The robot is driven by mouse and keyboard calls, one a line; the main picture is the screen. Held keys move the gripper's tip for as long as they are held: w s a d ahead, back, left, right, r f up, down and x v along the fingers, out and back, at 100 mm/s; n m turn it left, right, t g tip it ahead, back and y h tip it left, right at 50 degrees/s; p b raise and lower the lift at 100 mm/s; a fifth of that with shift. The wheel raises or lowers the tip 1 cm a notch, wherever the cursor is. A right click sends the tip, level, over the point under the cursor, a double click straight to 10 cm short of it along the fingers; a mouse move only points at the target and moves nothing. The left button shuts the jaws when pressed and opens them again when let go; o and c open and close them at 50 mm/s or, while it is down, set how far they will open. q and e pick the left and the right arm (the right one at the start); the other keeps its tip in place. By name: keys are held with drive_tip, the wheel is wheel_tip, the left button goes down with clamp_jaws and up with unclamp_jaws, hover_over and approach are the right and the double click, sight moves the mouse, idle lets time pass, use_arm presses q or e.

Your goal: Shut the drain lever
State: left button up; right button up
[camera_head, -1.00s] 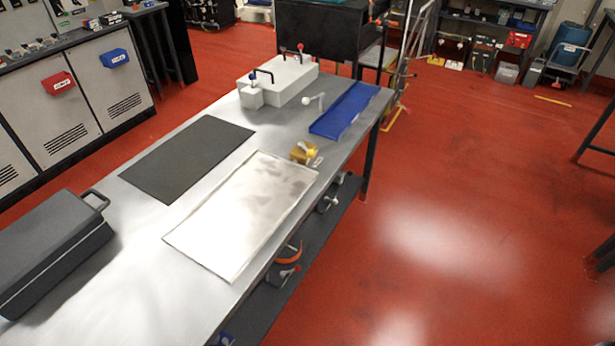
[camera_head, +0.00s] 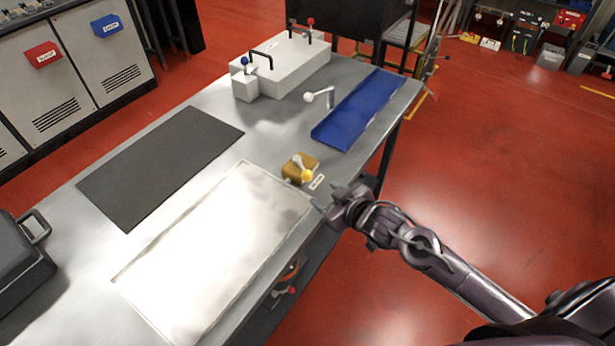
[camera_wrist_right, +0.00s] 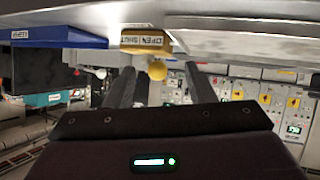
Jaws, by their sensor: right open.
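The drain lever is a pale arm with a yellow knob (camera_head: 306,175) on a brass-yellow block (camera_head: 291,167) near the table's right edge. In the right wrist view the block (camera_wrist_right: 146,42) carries an OPEN and SHUT label, and the knob (camera_wrist_right: 157,70) shows between the finger lines. I cannot tell which mark the lever points to. My right gripper (camera_head: 324,202) is open and empty, just outside the table edge, short of the knob and not touching it. Its two fingers (camera_wrist_right: 161,78) also show in the right wrist view. My left gripper is not in view.
A pale sheet (camera_head: 220,250), a dark mat (camera_head: 160,165) and a blue tray (camera_head: 360,110) lie on the metal table. A white box (camera_head: 290,65) with handles stands at the back.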

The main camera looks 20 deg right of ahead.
sight(311, 178)
drive_tip(key=shift+w+d+r+n+t+y, duration=0.1)
drive_tip(key=shift+w+r+n+t+y, duration=0.25)
drive_tip(key=shift+w+r+y, duration=0.4)
drive_tip(key=shift+w+r, duration=0.1)
drive_tip(key=shift+w, duration=0.2)
drive_tip(key=x, duration=0.7)
drive_tip(key=shift+w, duration=0.1)
drive_tip(key=shift+c, duration=0.4)
clamp_jaws()
